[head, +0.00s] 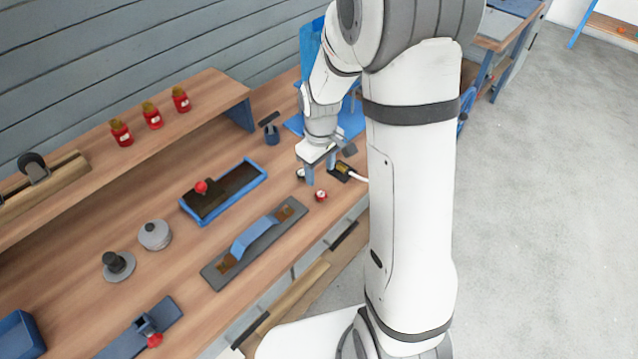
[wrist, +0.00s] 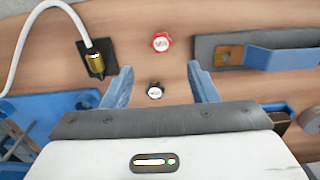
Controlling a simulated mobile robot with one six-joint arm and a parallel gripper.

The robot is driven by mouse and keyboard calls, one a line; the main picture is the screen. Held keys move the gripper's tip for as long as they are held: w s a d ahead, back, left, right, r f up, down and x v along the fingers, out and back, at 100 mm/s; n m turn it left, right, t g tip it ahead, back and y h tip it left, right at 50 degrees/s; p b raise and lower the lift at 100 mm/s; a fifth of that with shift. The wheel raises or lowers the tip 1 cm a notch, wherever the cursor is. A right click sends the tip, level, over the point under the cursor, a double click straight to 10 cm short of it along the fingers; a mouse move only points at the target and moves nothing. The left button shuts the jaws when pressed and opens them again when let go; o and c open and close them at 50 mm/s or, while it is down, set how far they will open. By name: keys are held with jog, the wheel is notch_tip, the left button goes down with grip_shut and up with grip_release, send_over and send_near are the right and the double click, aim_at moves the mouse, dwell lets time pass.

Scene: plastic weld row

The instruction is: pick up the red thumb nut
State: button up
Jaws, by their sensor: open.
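The red thumb nut (wrist: 161,42), a knobbed red ring with a white marked top, lies on the wooden bench just beyond my fingertips in the wrist view. In the head view the red nut (head: 320,195) sits near the bench's front edge, beside my gripper (head: 321,172). A similar black nut (wrist: 155,90) with a white top stands between the fingers in the wrist view, nearer the palm; I cannot tell its height relative to the fingertips. My gripper (wrist: 160,72) is open, pointing down over the bench, and holds nothing.
A grey plate with a blue handle (head: 254,240) lies left of the red nut. A black block with a brass part and white cable (wrist: 95,60) is left of the fingers in the wrist view. A blue tray (head: 225,192) holds another red knob (head: 201,187).

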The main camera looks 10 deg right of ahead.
aim_at(321, 196)
notch_tip(321, 196, down, 8)
jog(key=shift+s+f+p, duration=0.15)
jog(key=shift+p, duration=0.35)
jog(key=shift+c, duration=0.3)
jog(key=c, duration=1)
